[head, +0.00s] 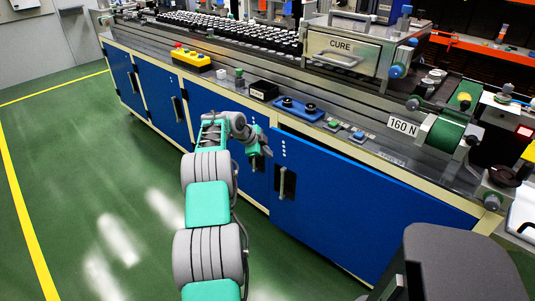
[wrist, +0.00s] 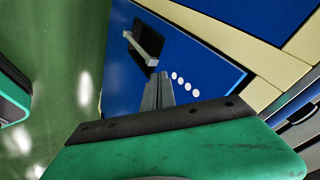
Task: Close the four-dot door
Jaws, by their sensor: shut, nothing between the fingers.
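The four-dot door (head: 350,205) is the blue cabinet door nearest me under the bench. Its four white dots sit near its upper left corner, above a dark handle. A dark strip shows along its top edge, and it looks slightly ajar, though the size of the gap is hard to tell. In the wrist view the four-dot door (wrist: 215,75) shows its dots and the black handle with a grey bar (wrist: 145,50). My gripper (head: 268,153) is shut and empty at the door's left edge; its fingertips (wrist: 158,80) lie between handle and dots. Contact cannot be told.
The bench top carries a blue tray (head: 298,109), a 160 N sign (head: 403,126) and a CURE box (head: 342,50). More blue doors (head: 160,98) run to the left. The green floor (head: 90,190) in front is clear.

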